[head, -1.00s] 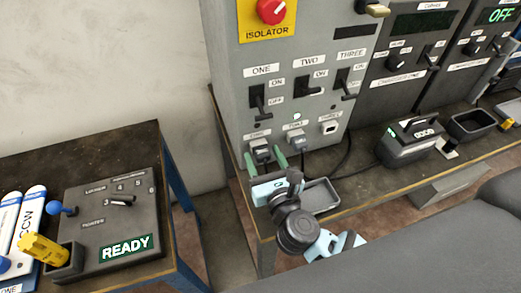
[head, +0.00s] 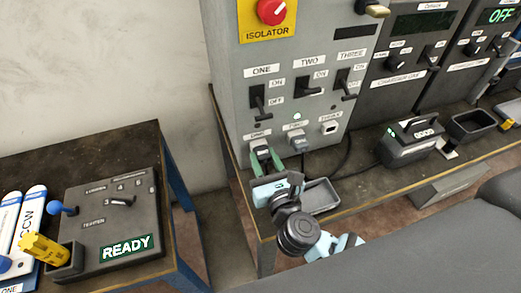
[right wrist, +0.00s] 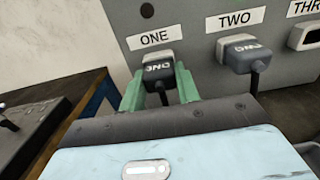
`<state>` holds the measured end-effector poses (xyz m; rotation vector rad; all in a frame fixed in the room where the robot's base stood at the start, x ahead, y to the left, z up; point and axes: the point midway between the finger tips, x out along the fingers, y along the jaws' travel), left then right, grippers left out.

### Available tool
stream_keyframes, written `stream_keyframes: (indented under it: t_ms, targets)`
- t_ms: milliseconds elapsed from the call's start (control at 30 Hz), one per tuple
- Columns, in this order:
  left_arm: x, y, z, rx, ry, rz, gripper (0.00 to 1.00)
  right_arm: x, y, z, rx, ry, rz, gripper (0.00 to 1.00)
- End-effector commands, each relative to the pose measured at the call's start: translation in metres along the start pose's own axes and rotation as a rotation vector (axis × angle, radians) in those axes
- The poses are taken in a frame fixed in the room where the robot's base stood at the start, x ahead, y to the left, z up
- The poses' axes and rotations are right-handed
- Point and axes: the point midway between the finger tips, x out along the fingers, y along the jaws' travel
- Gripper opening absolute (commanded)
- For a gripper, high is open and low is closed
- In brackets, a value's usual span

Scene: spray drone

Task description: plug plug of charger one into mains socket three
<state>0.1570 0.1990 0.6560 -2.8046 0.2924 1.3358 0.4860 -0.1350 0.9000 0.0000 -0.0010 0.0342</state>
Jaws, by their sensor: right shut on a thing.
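A dark plug with a grey top (head: 260,147) sits in mains socket one on the grey panel. My right gripper (head: 266,163) is shut on it, with one green finger on each side. In the right wrist view the plug (right wrist: 158,68) stands between the fingertips (right wrist: 159,84), under the ONE label; its own small marking is hard to read. A similar plug (head: 297,140) sits in socket two and also shows in the right wrist view (right wrist: 238,54). Mains socket three (head: 329,128) holds no plug. My left gripper is not in view.
Switches ONE, TWO and THREE (head: 345,82) are above the sockets. A grey tray (head: 320,196) lies close to my right gripper. Black cables run over the bench towards a dark charger-like unit (head: 409,143). A tester (head: 112,225) reading READY stands on the left table.

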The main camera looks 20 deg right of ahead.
Motion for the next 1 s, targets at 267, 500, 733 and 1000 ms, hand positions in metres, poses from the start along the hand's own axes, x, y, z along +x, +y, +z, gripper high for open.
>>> stream_keyframes:
  t_ms: [267, 500, 733, 1000]
  targets:
    - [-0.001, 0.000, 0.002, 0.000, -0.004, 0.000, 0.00, -0.010, 0.000, 0.000, 0.000, 0.001, 0.000, 0.00]
    - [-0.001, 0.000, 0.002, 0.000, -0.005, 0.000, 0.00, -0.018, 0.000, 0.000, 0.001, 0.000, 0.000, 0.00]
    - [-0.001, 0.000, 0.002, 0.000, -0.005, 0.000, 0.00, -0.026, 0.000, -0.001, 0.001, 0.001, 0.000, 0.00]
    - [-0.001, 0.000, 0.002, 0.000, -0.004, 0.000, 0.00, -0.035, 0.000, 0.000, 0.000, 0.001, 0.000, 0.00]
